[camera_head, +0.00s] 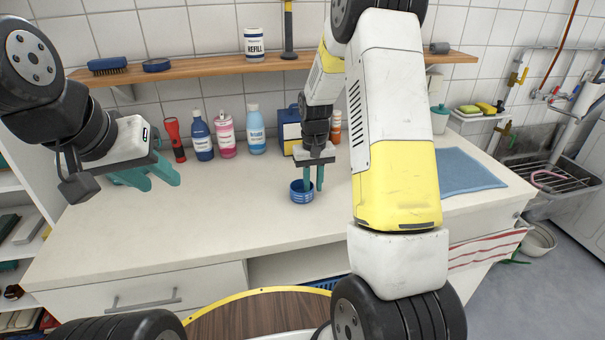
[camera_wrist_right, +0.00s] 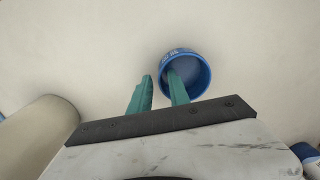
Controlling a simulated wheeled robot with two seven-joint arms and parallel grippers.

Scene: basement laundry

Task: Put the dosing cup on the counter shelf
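The dosing cup, a small blue open-topped cup (camera_head: 301,196), stands upright on the white counter; it also shows in the right wrist view (camera_wrist_right: 203,76). My right gripper (camera_head: 314,186) points down at the cup. In the wrist view the right gripper (camera_wrist_right: 160,84) has one teal finger over the cup's opening and the other outside its wall, with a gap between them, so it is open. My left gripper (camera_head: 160,180) is open and empty above the counter's left part. The wooden shelf (camera_head: 205,68) runs along the tiled wall behind the counter.
The shelf holds a brush (camera_head: 108,66), a dark blue round tin (camera_head: 157,65) and a white REFILL tub (camera_head: 254,44). A red torch (camera_head: 175,140) and several bottles stand at the counter's back. A blue cloth (camera_head: 462,171) lies right.

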